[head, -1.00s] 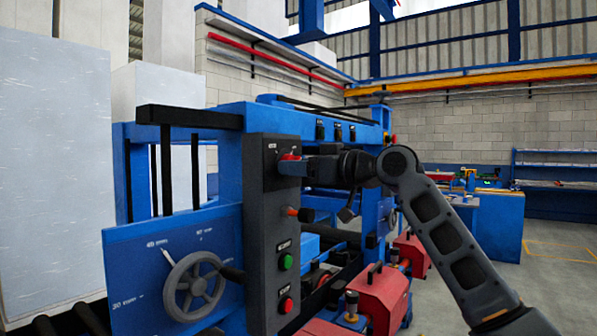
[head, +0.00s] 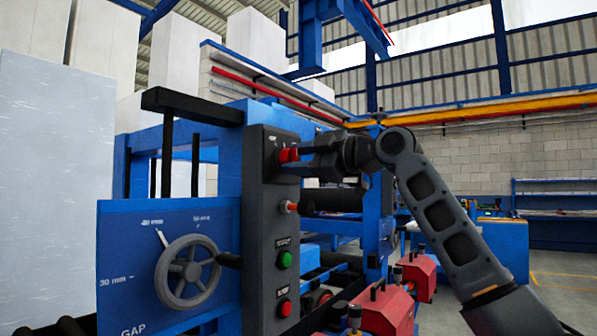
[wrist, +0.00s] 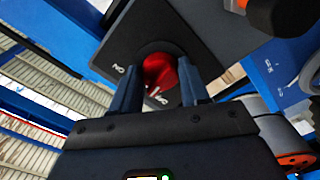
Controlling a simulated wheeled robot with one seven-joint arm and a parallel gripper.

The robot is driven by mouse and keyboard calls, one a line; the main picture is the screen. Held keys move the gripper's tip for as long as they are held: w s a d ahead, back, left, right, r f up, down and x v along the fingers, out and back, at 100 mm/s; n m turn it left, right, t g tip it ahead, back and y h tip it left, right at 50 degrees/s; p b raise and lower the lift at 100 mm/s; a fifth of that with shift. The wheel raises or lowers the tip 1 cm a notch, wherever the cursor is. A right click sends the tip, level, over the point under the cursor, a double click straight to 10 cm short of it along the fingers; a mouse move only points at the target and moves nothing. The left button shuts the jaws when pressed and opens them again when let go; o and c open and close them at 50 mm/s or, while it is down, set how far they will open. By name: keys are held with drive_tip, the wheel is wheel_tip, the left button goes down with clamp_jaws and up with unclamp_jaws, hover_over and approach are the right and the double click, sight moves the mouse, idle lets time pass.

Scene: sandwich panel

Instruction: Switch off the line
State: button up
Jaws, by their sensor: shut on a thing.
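A dark control panel (head: 262,220) stands upright on the blue machine. A red rotary switch knob (head: 288,155) is near its top. In the wrist view the red knob (wrist: 158,72) sits between my two fingers, with ON lettering on its left and more lettering below it. My gripper (head: 296,157) reaches in from the right and is shut on the red knob. Below are an orange-tipped selector (head: 290,207), a green button (head: 285,260) and a red button (head: 285,308).
A grey handwheel (head: 188,270) on a blue plate with gap markings is left of the panel. Red housings (head: 385,308) with black handles are at lower right. Tall white blocks (head: 45,180) stand at the left.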

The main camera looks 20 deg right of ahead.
drive_tip(key=shift+n+b, duration=1.3)
drive_tip(key=shift+n, duration=2.3)
drive_tip(key=shift+a, duration=0.1)
drive_tip(key=o, duration=1)
drive_tip(key=shift+o, duration=0.2)
drive_tip(key=b+v, duration=0.1)
drive_tip(key=v, duration=0.7)
